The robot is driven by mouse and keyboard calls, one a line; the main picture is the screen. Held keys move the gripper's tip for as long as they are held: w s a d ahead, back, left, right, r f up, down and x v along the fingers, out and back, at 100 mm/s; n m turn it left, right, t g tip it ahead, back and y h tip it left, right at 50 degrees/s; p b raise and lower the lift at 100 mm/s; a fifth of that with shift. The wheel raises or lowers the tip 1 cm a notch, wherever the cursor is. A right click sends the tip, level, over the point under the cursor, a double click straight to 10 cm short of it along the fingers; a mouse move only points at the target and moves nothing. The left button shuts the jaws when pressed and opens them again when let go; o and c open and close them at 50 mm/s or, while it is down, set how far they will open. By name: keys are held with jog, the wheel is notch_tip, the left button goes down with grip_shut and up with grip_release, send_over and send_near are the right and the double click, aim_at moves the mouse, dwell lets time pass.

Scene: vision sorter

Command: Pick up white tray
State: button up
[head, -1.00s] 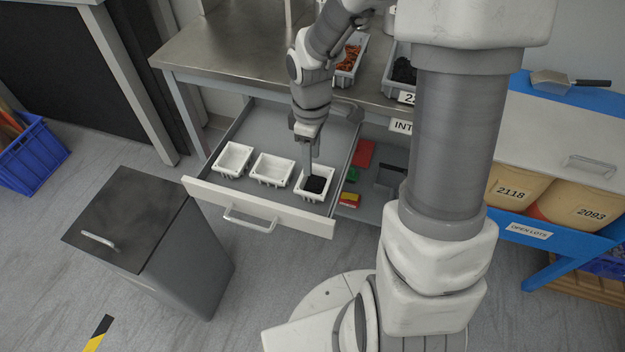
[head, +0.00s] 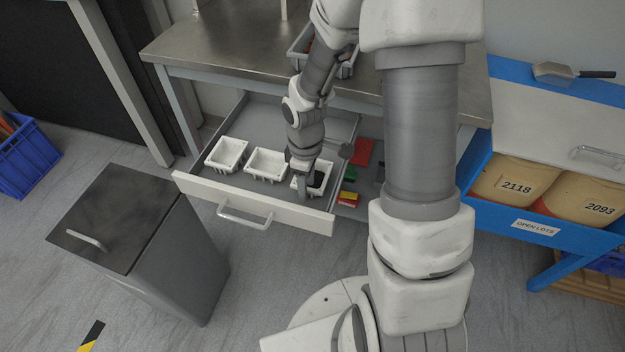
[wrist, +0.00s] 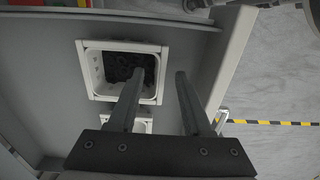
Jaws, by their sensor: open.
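The white tray (head: 324,192) holding black pieces is the rightmost of three in the open drawer. It also shows in the wrist view (wrist: 91,72), with the dark pieces inside it. My gripper (head: 304,194) is low at this tray and partly covers it in the head view. In the wrist view my gripper (wrist: 165,68) is open and empty. One finger appears over the tray's inside and the other beyond its right wall, so they seem to straddle that wall. I cannot tell whether they touch it.
Two empty white trays, the left (head: 227,152) and the middle (head: 266,163), stand in the same drawer. The drawer front (head: 250,203) rises close to the trays. Red, green and yellow items (head: 348,198) lie right of the divider. A grey bin (head: 150,245) stands at the left.

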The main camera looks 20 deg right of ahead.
grip_shut()
dwell(1.4)
